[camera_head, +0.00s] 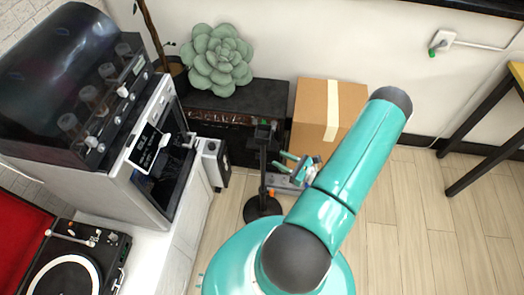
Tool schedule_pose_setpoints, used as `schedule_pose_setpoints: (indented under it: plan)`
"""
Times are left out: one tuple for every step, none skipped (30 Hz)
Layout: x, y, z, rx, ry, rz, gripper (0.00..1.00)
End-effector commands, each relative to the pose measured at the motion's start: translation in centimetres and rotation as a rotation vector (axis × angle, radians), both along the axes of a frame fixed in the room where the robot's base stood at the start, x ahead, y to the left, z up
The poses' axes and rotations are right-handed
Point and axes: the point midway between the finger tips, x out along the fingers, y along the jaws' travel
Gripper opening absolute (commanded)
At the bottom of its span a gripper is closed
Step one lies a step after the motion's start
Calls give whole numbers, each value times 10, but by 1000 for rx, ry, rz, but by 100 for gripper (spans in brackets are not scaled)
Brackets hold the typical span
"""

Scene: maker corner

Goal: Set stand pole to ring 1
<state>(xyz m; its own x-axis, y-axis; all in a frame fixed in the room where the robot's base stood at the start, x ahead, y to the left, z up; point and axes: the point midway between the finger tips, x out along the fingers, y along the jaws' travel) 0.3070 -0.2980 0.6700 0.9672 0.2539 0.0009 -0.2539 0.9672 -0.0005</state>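The stand (263,208) is black, with a round base on the floor left of my arm. Its thin pole (263,160) rises upright to a small dark head with a green spot on top. My gripper (280,178) is small in view, just right of the pole at about its middle height. It is partly hidden behind my teal arm. I cannot tell whether its fingers touch the pole or are apart. A small orange part shows low beside the pole. Ring marks on the pole are too small to make out.
A cardboard box (311,107) and a dark chest (226,118) with a succulent (217,60) stand behind the pole. A white counter (165,245) with a machine and a turntable (68,262) is at left. Wooden floor (420,225) at right is clear, up to a table leg.

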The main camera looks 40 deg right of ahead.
Motion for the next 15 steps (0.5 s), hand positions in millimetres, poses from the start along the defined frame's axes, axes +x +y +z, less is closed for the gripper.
schedule_pose_setpoints:
  plan:
    - [11,4,0,1,-2,5,37]
    - [17,6,0,0,-1,5,37]
    - [24,8,0,0,-1,6,37]
    - [30,10,0,1,-1,6,37]
    - [36,12,0,1,-2,6,37]
    - [44,14,0,0,-1,7,37]
    - [49,15,0,0,0,6,37]
    - [54,17,0,1,0,7,37]
    - [61,19,0,1,-1,8,37]
    - [65,20,0,1,-1,7,37]
    - [69,22,0,1,0,7,37]
    - [73,23,0,1,1,8,37]
    - [76,24,0,1,1,9,37]
    - [79,25,0,1,1,8,37]
    - [81,25,0,1,0,7,37]
